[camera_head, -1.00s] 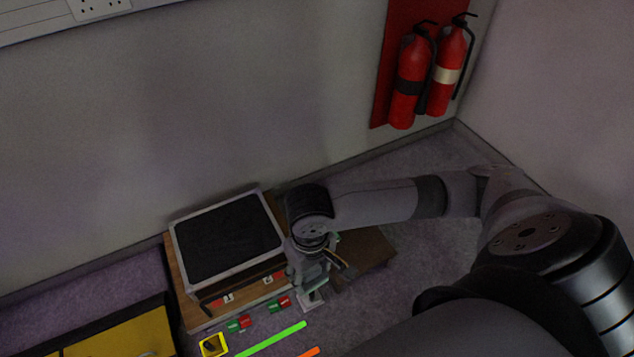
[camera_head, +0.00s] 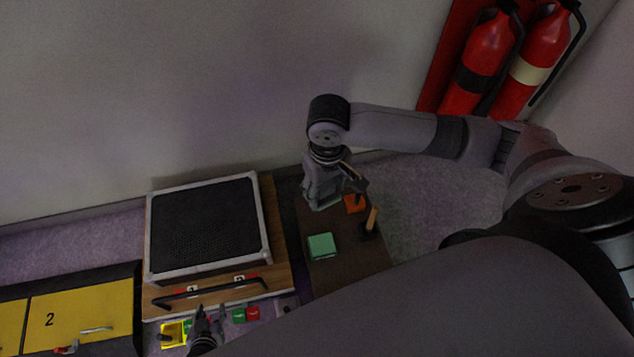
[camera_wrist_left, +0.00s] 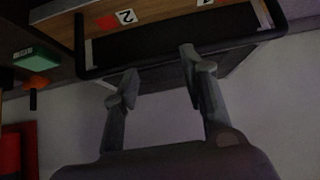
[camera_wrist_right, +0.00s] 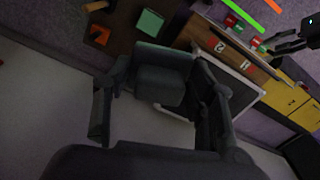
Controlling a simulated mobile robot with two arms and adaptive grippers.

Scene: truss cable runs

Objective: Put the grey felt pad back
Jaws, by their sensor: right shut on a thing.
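My right gripper (camera_head: 322,203) is over the back left part of a dark brown low table (camera_head: 345,262). In the right wrist view its fingers are shut on a dark grey block-like thing (camera_wrist_right: 160,87), which looks like the grey felt pad. In the head view the hand mostly hides it, and I cannot tell whether it touches the table. My left gripper (camera_head: 208,312) is low in front of the wooden board. In the left wrist view it (camera_wrist_left: 160,80) is open and empty, with a black bar beyond its fingertips.
The table also bears a green block (camera_head: 321,246), an orange pad (camera_head: 354,203) and a wooden-handled tool (camera_head: 372,218). A mesh-topped box (camera_head: 207,228) stands left on a wooden board (camera_head: 280,276). Yellow drawers (camera_head: 82,312) are far left. Fire extinguishers (camera_head: 482,62) hang behind.

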